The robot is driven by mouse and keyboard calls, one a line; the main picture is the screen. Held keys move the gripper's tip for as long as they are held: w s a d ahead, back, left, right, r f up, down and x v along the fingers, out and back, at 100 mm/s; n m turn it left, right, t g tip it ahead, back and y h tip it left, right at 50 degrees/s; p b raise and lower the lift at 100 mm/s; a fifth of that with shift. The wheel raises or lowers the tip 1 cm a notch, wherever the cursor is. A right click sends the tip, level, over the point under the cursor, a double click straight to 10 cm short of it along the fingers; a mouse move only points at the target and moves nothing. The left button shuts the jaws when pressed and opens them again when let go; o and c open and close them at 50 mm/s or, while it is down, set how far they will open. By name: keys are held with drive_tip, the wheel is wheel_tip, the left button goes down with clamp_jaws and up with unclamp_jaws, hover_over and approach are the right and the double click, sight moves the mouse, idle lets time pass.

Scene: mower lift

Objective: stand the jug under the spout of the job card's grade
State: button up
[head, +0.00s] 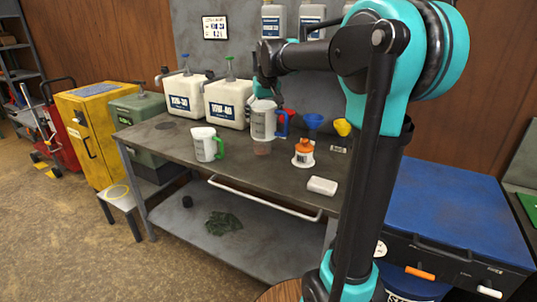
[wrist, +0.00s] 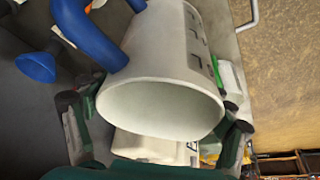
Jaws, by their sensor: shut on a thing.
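A pale grey jug (head: 263,120) with a blue handle (head: 283,124) is in my gripper (head: 266,98) over the workbench, near the right-hand canister. In the wrist view, my fingers (wrist: 155,130) are on both sides of the jug (wrist: 165,65), and its open mouth faces the camera. Its inside looks empty. A second white jug (head: 203,145) with a green handle stands on the bench to the left. Two white canisters with spouts stand at the back: a left one (head: 185,97) and a right one (head: 227,101). Their grade labels are blurred. The job card (head: 214,27) hangs on the wall, too small to read.
An orange-topped bottle (head: 304,153), a blue funnel (head: 314,122), a yellow item (head: 342,127) and a white block (head: 322,186) are on the bench to the right. Bare bench (head: 168,145) lies before the canisters.

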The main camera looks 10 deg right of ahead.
wheel_tip(320, 180, down, 15)
drive_tip(key=shift+f, duration=0.2)
idle(0.3)
drive_tip(key=shift+f, duration=0.15)
drive_tip(key=o, duration=1.2)
